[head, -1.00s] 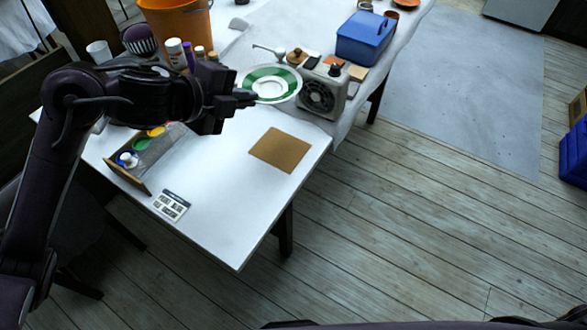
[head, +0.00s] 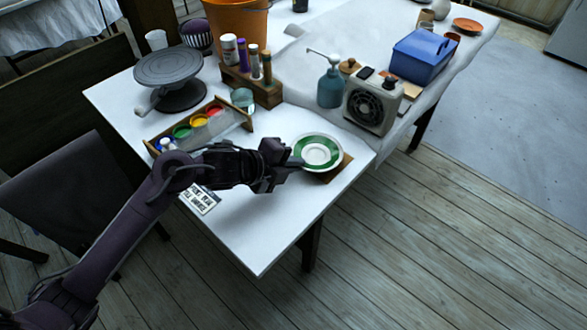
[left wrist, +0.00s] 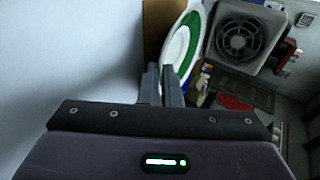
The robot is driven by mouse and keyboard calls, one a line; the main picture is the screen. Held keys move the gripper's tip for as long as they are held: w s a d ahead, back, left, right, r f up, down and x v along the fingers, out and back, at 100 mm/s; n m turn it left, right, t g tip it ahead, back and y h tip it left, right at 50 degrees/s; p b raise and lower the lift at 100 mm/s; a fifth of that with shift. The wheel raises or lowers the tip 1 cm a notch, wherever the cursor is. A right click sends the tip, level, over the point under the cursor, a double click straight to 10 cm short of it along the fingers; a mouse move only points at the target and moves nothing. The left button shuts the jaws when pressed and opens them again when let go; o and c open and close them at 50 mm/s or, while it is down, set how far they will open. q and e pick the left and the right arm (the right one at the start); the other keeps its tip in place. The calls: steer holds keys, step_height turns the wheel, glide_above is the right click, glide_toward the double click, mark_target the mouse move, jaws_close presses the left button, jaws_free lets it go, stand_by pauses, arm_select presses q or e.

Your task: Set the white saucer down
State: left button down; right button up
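The white saucer (head: 318,153) has a broad green band and a white centre. It is over the brown square mat (head: 336,175) near the right corner of the white table, hiding most of the mat. My left gripper (head: 290,165) is shut on the saucer's left rim. In the left wrist view the fingers (left wrist: 165,84) pinch the edge of the saucer (left wrist: 177,45), with the mat (left wrist: 154,28) behind it. The saucer seems to be a little above the mat, but I cannot tell the exact gap. My right gripper is not in view.
A fan heater (head: 373,107), a teal pump bottle (head: 331,82) and a blue toolbox (head: 424,55) stand behind the mat. A paint tray (head: 203,124), a bottle rack (head: 250,85) and a turntable (head: 169,70) stand left. The front table corner (head: 259,262) is clear.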

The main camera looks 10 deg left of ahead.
arm_select(q)
steer(key=shift+f, duration=0.7)
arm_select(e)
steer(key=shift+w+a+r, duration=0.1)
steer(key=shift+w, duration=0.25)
arm_select(q)
steer(key=shift+f, duration=0.15)
steer(key=c, duration=1.9)
jaws_free()
steer(key=shift+s+a+r, duration=0.1)
steer(key=shift+a+r, duration=0.1)
steer(key=shift+r, duration=0.1)
steer(key=v, duration=1.1)
steer(key=shift+s+r+p, duration=0.15)
steer(key=shift+p, duration=0.2)
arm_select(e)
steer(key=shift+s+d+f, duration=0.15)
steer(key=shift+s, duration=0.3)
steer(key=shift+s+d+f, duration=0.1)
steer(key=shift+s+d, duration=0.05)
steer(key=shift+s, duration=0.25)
